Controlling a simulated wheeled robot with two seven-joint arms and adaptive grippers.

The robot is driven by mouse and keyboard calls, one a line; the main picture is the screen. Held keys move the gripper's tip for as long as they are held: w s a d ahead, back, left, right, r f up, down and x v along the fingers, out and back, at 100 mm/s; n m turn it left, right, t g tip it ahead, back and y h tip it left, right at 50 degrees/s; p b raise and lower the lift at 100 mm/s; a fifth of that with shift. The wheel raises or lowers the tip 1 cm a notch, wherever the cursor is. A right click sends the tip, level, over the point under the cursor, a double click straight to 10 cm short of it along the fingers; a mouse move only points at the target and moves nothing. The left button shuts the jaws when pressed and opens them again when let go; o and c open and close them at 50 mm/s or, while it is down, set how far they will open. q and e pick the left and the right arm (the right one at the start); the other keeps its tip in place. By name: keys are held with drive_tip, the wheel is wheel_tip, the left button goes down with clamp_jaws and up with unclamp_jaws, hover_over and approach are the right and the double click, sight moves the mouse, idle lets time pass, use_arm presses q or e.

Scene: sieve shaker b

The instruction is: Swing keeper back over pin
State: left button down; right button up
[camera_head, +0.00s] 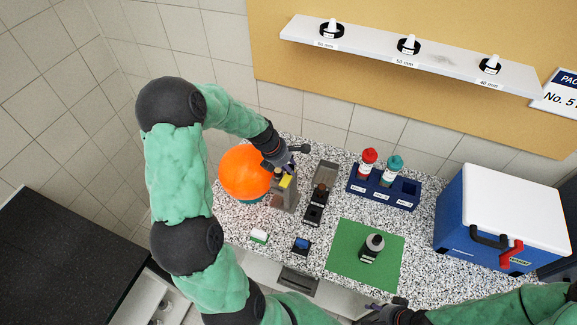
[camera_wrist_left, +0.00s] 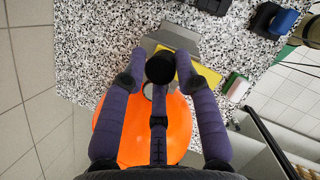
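My left gripper (camera_head: 287,160) is at the grey device (camera_head: 285,198) with a yellow plate (camera_head: 287,181), next to the orange ball-shaped body. In the left wrist view, the purple fingers (camera_wrist_left: 160,62) stand on both sides of a round black knob (camera_wrist_left: 160,69), above the yellow plate (camera_wrist_left: 206,75). The fingertips are close to the knob; I cannot tell whether they touch it. The keeper and pin cannot be told apart surely; the gripper hides part of the device. My right gripper (camera_head: 384,312) is at the bottom edge, partly cut off, away from the device.
The orange body (camera_head: 245,171) is close beside my left gripper. A dark block stand (camera_head: 314,207), a blue bottle rack (camera_head: 383,192), a green mat (camera_head: 345,272) with a weight-like piece (camera_head: 373,246), and a blue-white box (camera_head: 500,225) stand to the right. A shelf (camera_head: 370,47) is above.

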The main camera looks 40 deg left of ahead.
use_arm(q)
drive_tip(key=shift+d+m, duration=0.1)
drive_tip(key=shift+m, duration=0.3)
drive_tip(key=m+g+h, duration=0.1)
drive_tip(key=m, duration=0.2)
drive_tip(key=shift+w+m+h, duration=0.1)
drive_tip(key=shift+m+h, duration=0.2)
drive_tip(key=m+g, duration=0.1)
drive_tip(key=m, duration=0.1)
drive_tip(key=m+g, duration=0.1)
drive_tip(key=m, duration=0.2)
drive_tip(key=shift+w+m+h, duration=0.15)
drive_tip(key=shift+m+h, duration=0.15)
drive_tip(key=shift+h, duration=0.1)
drive_tip(key=m+g, duration=0.2)
drive_tip(key=m, duration=0.3)
drive_tip(key=shift+w+f, duration=0.1)
drive_tip(key=shift+f, duration=0.05)
drive_tip(key=shift+m+g, duration=0.6)
drive_tip(key=shift+m, duration=0.9)
drive_tip(key=shift+d, duration=0.1)
drive_tip(key=c, duration=1)
unclamp_jaws()
